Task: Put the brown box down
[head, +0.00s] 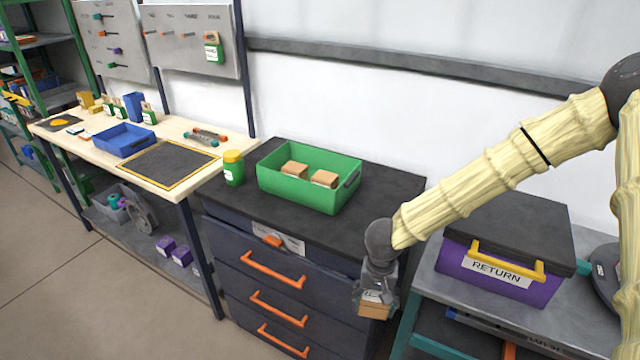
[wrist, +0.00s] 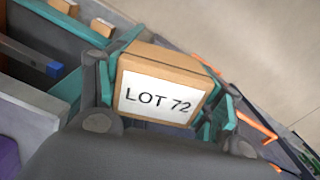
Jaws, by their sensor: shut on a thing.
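The brown box (head: 373,312) is held in my gripper (head: 376,296), in front of the dark drawer cabinet (head: 300,268) and below its top. In the wrist view the brown box (wrist: 165,70) sits between the fingers, with a white label reading "LOT 72" facing the camera. My gripper is shut on it. Nothing shows touching the box from below. A green bin (head: 300,195) on the cabinet top holds two similar brown boxes (head: 323,179).
A purple RETURN box (head: 505,285) with a dark lid stands on a bench at the right. A yellow-lidded green jar (head: 233,168) is left of the green bin. The dark cabinet top (head: 392,185) is clear right of the bin. Orange drawer handles (head: 273,270) stick out in front.

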